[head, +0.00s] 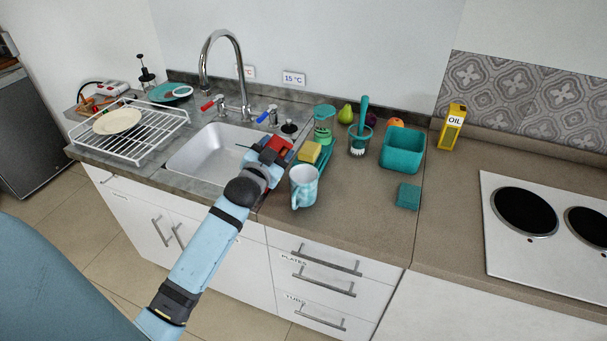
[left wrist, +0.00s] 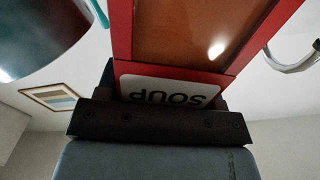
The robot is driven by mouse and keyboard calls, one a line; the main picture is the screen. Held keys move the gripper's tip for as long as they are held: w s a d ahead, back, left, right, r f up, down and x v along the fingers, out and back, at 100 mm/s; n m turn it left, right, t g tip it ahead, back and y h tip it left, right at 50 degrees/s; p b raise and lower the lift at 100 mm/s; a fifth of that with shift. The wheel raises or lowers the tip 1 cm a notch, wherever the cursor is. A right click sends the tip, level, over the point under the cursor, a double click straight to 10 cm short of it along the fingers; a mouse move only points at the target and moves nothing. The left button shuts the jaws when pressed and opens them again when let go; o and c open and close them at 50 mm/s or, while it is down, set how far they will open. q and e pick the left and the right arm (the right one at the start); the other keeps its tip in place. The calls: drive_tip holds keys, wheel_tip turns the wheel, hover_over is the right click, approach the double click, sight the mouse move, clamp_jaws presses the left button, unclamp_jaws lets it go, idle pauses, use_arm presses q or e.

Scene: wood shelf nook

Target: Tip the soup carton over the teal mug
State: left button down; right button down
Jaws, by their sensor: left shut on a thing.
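The soup carton (left wrist: 182,72) is red with an orange-brown panel and a white SOUP label, which reads upside down in the left wrist view. In the head view only a small red part of the carton (head: 281,147) shows past my gripper. My left gripper (head: 268,153) is shut on the carton at the right edge of the sink. The teal mug (head: 304,188), pale and marbled, stands upright on the counter just right of and nearer than the gripper. A teal rounded thing (left wrist: 45,30), likely the mug, shows at the upper left of the wrist view. The carton's tilt is unclear.
A yellow sponge (head: 310,152) and a green bottle (head: 323,126) stand close behind the mug. A teal tub (head: 402,150), a teal block (head: 408,196) and a yellow oil carton (head: 452,128) are further right. The tall faucet (head: 240,75) rises behind the sink (head: 205,150).

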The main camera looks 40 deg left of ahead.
use_arm(q)
drive_tip(key=shift+w+d+f+m+b, duration=0.1)
drive_tip(key=shift+w+d+m+b, duration=0.05)
drive_tip(key=shift+d+m+b, duration=0.4)
idle(0.4)
drive_tip(key=shift+d+r+m, duration=0.2)
drive_tip(key=shift+d+m, duration=0.05)
drive_tip(key=shift+m, duration=0.1)
drive_tip(key=shift+w+d+r+m+b, duration=0.2)
drive_tip(key=shift+d+m+b, duration=0.1)
drive_tip(key=shift+d+m, duration=0.2)
drive_tip(key=shift+r+m, duration=0.1)
drive_tip(key=shift+m, duration=0.3)
drive_tip(key=shift+d+r+m+b, duration=0.2)
drive_tip(key=shift+m+b, duration=0.1)
drive_tip(key=shift+m, duration=0.2)
drive_tip(key=shift+f+m+b, duration=0.4)
drive_tip(key=shift+m+b, duration=0.2)
drive_tip(key=shift+m, duration=0.2)
drive_tip(key=shift+d+r+m+b, duration=0.15)
drive_tip(key=shift+m+b, duration=0.3)
drive_tip(key=shift+m, duration=1.25)
idle(1.0)
drive_tip(key=shift+d, duration=0.15)
drive_tip(key=shift+w+d+m+p, duration=0.2)
drive_tip(key=shift+d+m+p, duration=0.25)
drive_tip(key=shift+m+p, duration=0.25)
idle(0.9)
